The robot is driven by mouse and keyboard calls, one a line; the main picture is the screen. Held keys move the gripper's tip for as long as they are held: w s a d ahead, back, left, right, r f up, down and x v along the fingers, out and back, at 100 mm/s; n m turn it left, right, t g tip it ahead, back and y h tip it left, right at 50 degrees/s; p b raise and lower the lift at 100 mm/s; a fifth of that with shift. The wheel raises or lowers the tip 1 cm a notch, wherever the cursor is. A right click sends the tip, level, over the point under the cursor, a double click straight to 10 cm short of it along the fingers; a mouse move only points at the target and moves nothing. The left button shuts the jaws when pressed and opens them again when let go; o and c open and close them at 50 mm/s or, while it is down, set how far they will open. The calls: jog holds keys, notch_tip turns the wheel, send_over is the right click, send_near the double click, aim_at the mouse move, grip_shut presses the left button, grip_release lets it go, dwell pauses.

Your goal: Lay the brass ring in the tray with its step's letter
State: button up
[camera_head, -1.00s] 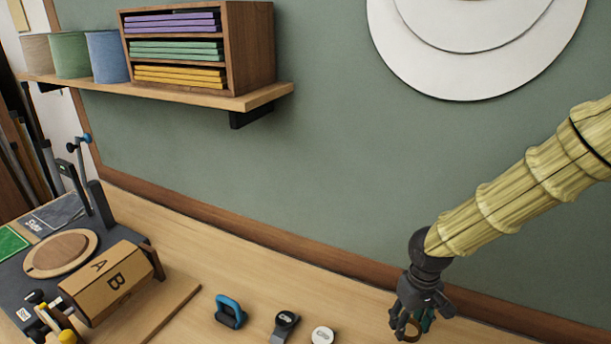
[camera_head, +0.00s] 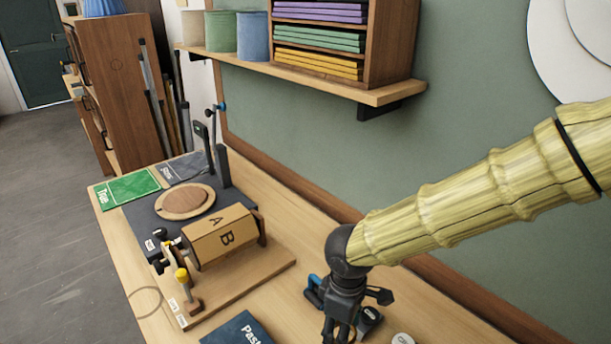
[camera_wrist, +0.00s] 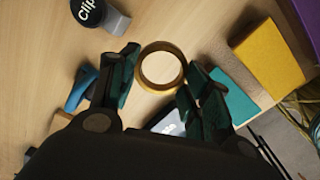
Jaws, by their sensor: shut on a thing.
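My gripper (camera_head: 340,322) is shut on the brass ring and holds it over the bench. In the wrist view the brass ring (camera_wrist: 143,70) sits at the fingertips of my gripper (camera_wrist: 160,80), its opening facing the camera. In the head view the ring is low in the frame and mostly hidden by the fingers. A wooden drum (camera_head: 208,247) with the letters A and B on its faces sits on a stand on the bench. A yellow piece (camera_wrist: 268,55) and a teal piece (camera_wrist: 235,92) lie right of the ring in the wrist view; I see no letters on them.
A blue-handled thing (camera_head: 314,291) is close beside my gripper. A green "True" mat (camera_head: 127,190) and a round wooden disc (camera_head: 186,202) are at the far left. A wall shelf (camera_head: 300,72) hangs above.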

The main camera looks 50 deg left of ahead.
jog(key=f+p, duration=0.1)
jog(key=f, duration=0.3)
jog(key=f+p, duration=0.2)
jog(key=f, duration=0.3)
jog(key=shift+s+a+f, duration=0.2)
jog(key=shift+f, duration=0.25)
jog(key=shift+f+b, duration=0.2)
jog(key=shift+b, duration=0.15)
jog(key=o, duration=1.1)
jog(key=shift+c, duration=0.2)
jog(key=shift+r, duration=0.1)
